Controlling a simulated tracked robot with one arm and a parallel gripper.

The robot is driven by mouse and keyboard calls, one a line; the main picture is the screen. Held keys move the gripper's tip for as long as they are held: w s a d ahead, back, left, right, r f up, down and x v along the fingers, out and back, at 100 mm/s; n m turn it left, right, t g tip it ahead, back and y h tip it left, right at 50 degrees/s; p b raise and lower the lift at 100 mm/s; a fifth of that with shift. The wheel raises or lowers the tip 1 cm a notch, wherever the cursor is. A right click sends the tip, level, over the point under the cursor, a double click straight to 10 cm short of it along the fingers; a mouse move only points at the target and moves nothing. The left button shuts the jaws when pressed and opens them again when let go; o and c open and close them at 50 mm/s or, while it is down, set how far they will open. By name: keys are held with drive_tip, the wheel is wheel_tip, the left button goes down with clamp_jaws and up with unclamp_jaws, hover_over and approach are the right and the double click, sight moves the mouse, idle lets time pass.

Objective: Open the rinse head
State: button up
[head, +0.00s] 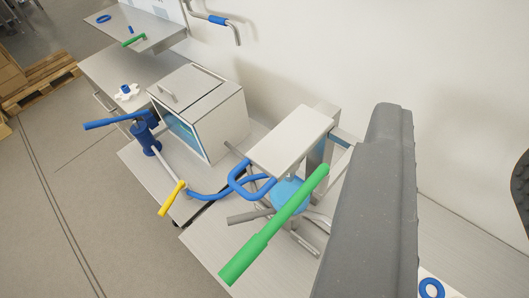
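No part is clearly marked as the rinse head, so I cannot tell which one it is. A steel machine (292,138) stands on the bench in the middle, with a round blue part (287,193) under its top. A long green handle (275,228) slants across the front of it. A bent blue handle (247,180) and a yellow grip (172,198) lie to its left. A wall pipe with a blue sleeve (217,19) shows at the top. The fingers of my gripper are not in view. A large dark grey body, likely my arm, hides the bench at right.
A steel box with a lid (200,110) stands left of the machine, beside a blue lever fitting (146,132). Farther left are a bench with a small green handle (134,41) and a wooden pallet (45,76). A blue ring (431,288) lies at lower right. The left floor is clear.

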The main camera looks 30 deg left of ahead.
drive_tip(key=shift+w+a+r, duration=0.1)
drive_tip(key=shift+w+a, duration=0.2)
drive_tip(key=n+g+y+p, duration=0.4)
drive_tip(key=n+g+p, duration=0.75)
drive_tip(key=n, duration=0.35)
hover_over(240, 190)
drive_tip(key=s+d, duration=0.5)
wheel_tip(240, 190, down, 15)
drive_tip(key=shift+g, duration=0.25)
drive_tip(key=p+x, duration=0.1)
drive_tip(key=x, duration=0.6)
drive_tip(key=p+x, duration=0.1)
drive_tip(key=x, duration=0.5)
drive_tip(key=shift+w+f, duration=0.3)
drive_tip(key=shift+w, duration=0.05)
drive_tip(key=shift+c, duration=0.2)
